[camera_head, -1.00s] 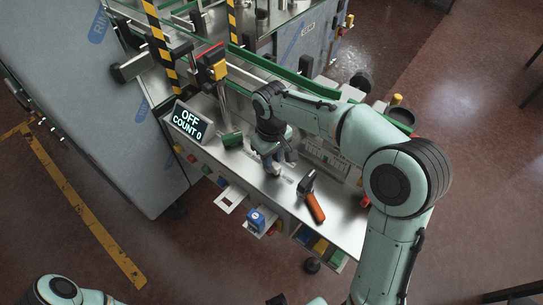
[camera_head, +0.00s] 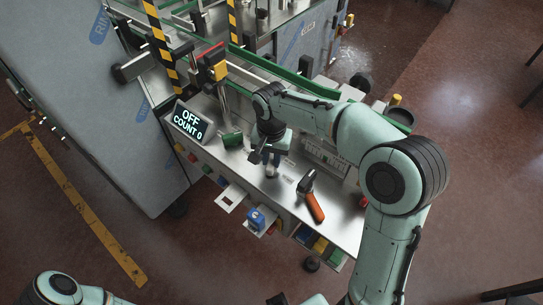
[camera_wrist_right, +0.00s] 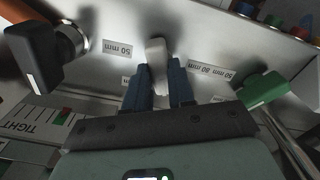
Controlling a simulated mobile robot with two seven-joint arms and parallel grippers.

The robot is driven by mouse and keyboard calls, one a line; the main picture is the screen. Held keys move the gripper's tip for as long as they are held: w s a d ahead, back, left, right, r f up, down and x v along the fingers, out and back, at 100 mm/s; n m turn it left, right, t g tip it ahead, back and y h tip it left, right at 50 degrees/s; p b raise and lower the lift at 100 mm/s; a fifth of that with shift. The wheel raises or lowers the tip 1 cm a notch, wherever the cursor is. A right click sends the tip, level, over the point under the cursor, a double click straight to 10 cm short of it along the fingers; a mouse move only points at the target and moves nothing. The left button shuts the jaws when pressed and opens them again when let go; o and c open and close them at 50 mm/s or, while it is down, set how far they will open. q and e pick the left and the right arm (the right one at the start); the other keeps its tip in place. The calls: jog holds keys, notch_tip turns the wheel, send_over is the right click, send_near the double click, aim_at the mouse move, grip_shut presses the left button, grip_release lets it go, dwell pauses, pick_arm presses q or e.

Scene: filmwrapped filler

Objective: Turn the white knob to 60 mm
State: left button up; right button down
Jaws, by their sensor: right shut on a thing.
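The white knob (camera_wrist_right: 157,52) shows in the right wrist view as a pale upright bar on the steel panel. My right gripper (camera_wrist_right: 160,84) has its two blue fingers on either side of the knob's near part and is shut on it. Printed mm labels flank the knob: one on the left (camera_wrist_right: 117,48) reads 50 mm, and those on the right (camera_wrist_right: 213,72) are tilted and hard to read. In the head view my right gripper (camera_head: 272,168) is over the panel and largely covers the knob. My left gripper is not in view.
A black lever handle (camera_wrist_right: 38,58) stands left of the knob in the wrist view, and a green handle (camera_wrist_right: 264,90) right. In the head view, an orange-handled lever (camera_head: 314,206) lies right of the gripper, and a display (camera_head: 188,122) reads OFF, COUNT 0.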

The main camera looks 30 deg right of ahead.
aim_at(271, 161)
jog(key=m, duration=0.5)
jog(key=shift+m, duration=0.3)
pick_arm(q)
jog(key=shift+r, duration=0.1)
pick_arm(e)
jog(key=m, duration=0.4)
jog(key=shift+m, duration=0.7)
jog(key=c, duration=1)
grip_release()
jog(key=shift+o, duration=0.2)
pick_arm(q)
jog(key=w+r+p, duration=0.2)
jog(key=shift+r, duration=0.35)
pick_arm(e)
notch_tip(271, 161, up, 13)
jog(key=shift+r, duration=0.2)
